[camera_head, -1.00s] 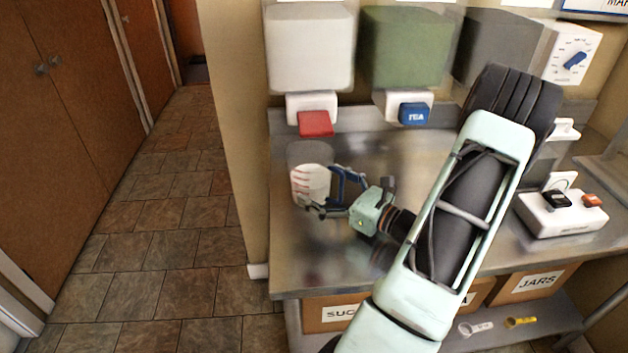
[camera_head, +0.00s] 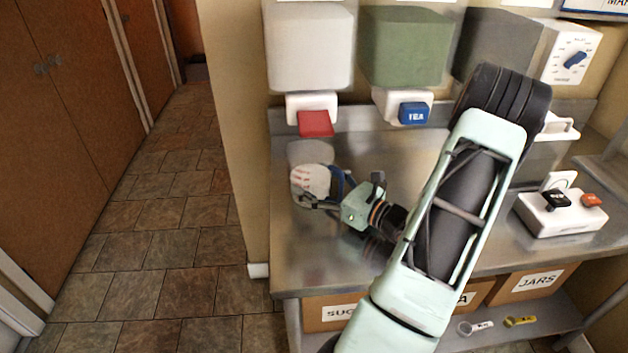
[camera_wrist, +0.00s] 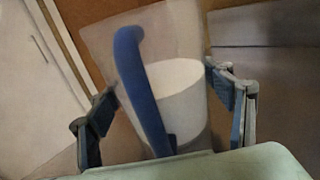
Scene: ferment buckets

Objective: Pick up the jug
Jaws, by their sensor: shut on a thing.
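The jug (camera_head: 309,182) is a translucent container with red markings on its side, near the left end of the metal counter. My gripper (camera_head: 322,190) is shut on it from the right in the head view. In the wrist view the jug (camera_wrist: 182,85) stands between my two fingers (camera_wrist: 165,115), with its blue handle (camera_wrist: 138,85) facing the camera and a whitish content or inner surface showing. The head view does not clearly show whether its base touches the counter.
The metal counter (camera_head: 300,255) has clear room at the front left. A white dispenser with a red tap (camera_head: 315,123) and a green one with a blue tap (camera_head: 413,113) stand behind the jug. A white switch box (camera_head: 560,215) sits to the right. A wall edge borders the left.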

